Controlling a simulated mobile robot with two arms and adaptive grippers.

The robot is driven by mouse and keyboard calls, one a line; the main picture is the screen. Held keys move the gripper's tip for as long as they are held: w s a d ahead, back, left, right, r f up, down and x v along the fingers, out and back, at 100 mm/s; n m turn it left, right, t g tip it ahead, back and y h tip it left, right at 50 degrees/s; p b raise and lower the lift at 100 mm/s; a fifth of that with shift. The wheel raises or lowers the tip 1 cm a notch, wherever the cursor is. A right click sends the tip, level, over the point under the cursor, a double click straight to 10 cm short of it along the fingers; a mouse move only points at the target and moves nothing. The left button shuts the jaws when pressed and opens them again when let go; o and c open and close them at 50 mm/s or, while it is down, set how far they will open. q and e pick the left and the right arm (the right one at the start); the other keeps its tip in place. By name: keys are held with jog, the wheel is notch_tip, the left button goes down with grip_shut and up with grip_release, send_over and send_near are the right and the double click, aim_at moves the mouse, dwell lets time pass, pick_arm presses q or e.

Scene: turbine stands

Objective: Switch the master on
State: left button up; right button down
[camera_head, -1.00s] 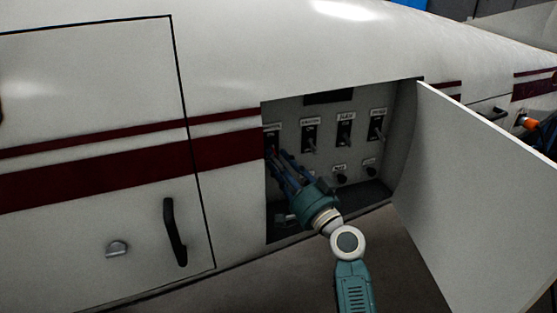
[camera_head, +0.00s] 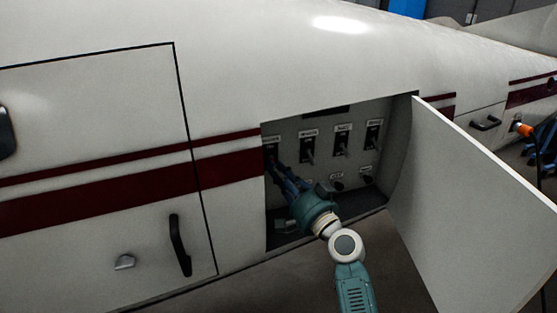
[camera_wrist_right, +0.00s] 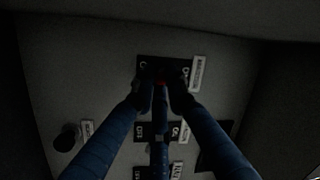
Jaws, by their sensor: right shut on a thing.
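The master switch is the leftmost in the upper row of the recessed panel (camera_head: 322,124); its black plate (camera_head: 270,142) is partly covered by my fingers in the head view. In the right wrist view its plate (camera_wrist_right: 150,63) lies at the top, with a small label beside it too dim to read surely. My right gripper (camera_head: 273,163) reaches into the opening. In the wrist view its fingertips (camera_wrist_right: 161,82) are shut around the switch lever, whose red tip shows between them. Whether the lever is at on or off cannot be told. My left gripper is not in view.
Other toggle switches (camera_head: 341,145) stand to the right, with small dark knobs (camera_head: 337,184) below. The open white hatch door (camera_head: 470,190) bounds the opening on the right. A closed door with a black handle (camera_head: 179,245) is at left.

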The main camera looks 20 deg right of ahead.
notch_tip(320, 180, up, 2)
jog(key=g+p, duration=0.1)
jog(key=p, duration=0.2)
jog(key=g+p, duration=0.1)
jog(key=p, duration=0.3)
jog(key=g+p, duration=0.1)
jog(key=p, duration=0.3)
jog(key=shift+s+a+r+m+g+h, duration=0.15)
jog(key=shift+r+m+g+h, duration=0.15)
jog(key=shift+m, duration=0.1)
jog(key=shift+r+g+p, duration=0.15)
jog(key=shift+g+p, duration=0.3)
jog(key=shift+g, duration=0.25)
jog(key=shift+w+r+m+g+h, duration=0.15)
jog(key=shift+r+m+g+h, duration=0.1)
jog(key=shift+g, duration=0.45)
jog(key=shift+w+r+m+g+h, duration=0.1)
jog(key=shift+r+m+g+h, duration=0.1)
jog(key=shift+g, duration=0.5)
jog(key=c, duration=1.8)
grip_release()
jog(key=shift+a, duration=0.1)
jog(key=v, duration=1.2)
jog(key=shift+r, duration=0.2)
